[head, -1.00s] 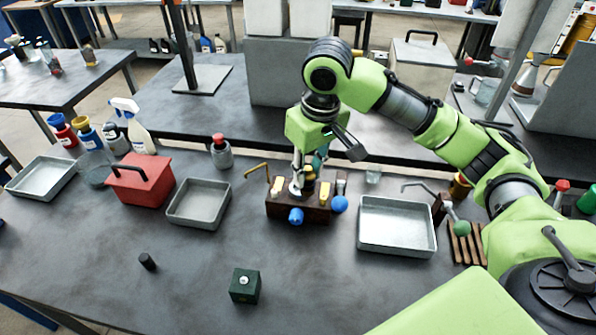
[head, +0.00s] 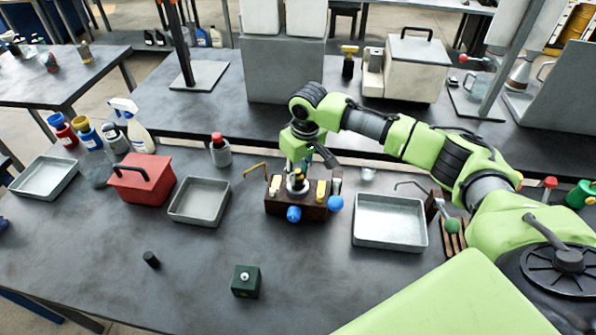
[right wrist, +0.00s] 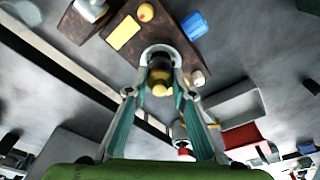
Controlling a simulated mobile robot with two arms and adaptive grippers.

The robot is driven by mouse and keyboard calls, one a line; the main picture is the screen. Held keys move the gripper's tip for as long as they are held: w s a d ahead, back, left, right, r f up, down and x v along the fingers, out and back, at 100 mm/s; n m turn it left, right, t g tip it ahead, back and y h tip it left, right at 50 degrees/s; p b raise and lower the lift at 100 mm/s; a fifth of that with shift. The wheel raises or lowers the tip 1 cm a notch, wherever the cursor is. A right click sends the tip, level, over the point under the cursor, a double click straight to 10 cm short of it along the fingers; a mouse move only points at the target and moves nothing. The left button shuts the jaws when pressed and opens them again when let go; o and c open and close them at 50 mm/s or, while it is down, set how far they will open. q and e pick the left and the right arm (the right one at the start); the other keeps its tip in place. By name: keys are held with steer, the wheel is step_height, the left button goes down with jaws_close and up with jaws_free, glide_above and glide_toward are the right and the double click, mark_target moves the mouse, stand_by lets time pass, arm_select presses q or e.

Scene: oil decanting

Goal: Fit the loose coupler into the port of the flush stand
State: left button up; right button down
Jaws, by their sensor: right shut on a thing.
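The flush stand appears to be the dark brown block (head: 318,212) with yellow labels and blue knobs, mid-table; it also shows in the right wrist view (right wrist: 185,48). My right gripper (head: 297,176) is directly above it, pointing down. In the right wrist view, my gripper (right wrist: 160,90) is shut on a small brass-coloured piece with a dark band, likely the coupler (right wrist: 161,88). The piece is at a pale round ring (right wrist: 160,52) on the block. I cannot tell whether it is seated in the port or only over it. My left gripper is out of view.
Grey trays stand left (head: 200,201) and right (head: 390,222) of the stand. A red box with a handle (head: 141,182), a red-capped bottle (head: 220,151), a dark green block (head: 246,281) and a black cylinder (head: 151,259) are nearby. The front middle of the table is mostly clear.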

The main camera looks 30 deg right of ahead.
steer(key=c, duration=1.8)
jaws_free()
steer(key=shift+f, duration=0.1)
steer(key=shift+o, duration=0.2)
step_height(320, 180, up, 12)
steer(key=s+b, duration=0.1)
steer(key=b, duration=0.1)
steer(key=shift+s, duration=0.4)
